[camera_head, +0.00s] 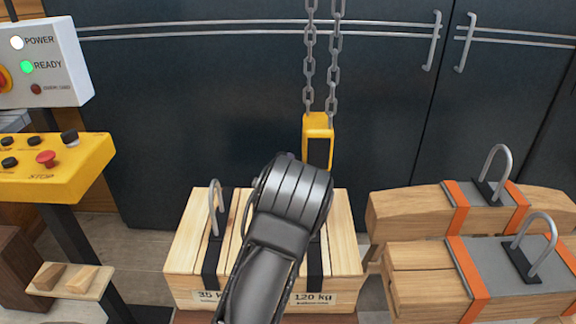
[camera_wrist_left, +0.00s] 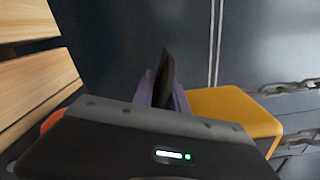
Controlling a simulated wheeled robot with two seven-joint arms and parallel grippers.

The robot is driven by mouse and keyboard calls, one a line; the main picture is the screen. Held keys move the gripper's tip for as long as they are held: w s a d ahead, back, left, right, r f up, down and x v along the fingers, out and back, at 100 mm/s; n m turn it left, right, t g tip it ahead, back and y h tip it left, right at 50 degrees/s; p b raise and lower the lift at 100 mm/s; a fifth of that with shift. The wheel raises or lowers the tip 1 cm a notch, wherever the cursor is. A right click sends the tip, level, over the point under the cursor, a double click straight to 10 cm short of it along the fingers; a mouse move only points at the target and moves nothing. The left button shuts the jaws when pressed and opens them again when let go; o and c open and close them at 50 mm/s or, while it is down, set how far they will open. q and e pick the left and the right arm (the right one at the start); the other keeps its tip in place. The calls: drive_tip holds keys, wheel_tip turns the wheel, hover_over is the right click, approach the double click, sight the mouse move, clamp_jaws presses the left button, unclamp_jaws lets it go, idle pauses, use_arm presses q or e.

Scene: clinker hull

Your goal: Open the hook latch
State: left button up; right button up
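The yellow hook block (camera_head: 318,124) hangs on two chains above the light wooden crate. Its lower part, with the hook and latch, is hidden behind my left arm in the head view. The block also shows at the right in the left wrist view (camera_wrist_left: 232,112). My left gripper (camera_wrist_left: 164,92) is beside the block, with purplish fingers either side of a dark pointed piece (camera_wrist_left: 167,72). I cannot tell whether that piece is the latch or the hook tip, or whether the fingers touch it. My right gripper is not in view.
The light crate (camera_head: 184,260) has dark straps and a metal loop (camera_head: 215,208). Two more wooden loads with orange straps (camera_head: 465,275) stand at the right. A yellow control panel (camera_head: 60,172) is at the left. Dark cabinets (camera_head: 200,110) close off the back.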

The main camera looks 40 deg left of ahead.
use_arm(q)
drive_tip(key=shift+o, duration=1.2)
drive_tip(key=shift+s, duration=0.1)
drive_tip(key=v, duration=0.7)
drive_tip(key=shift+s+d, duration=0.25)
drive_tip(key=shift+d, duration=0.05)
drive_tip(key=shift+f, duration=0.15)
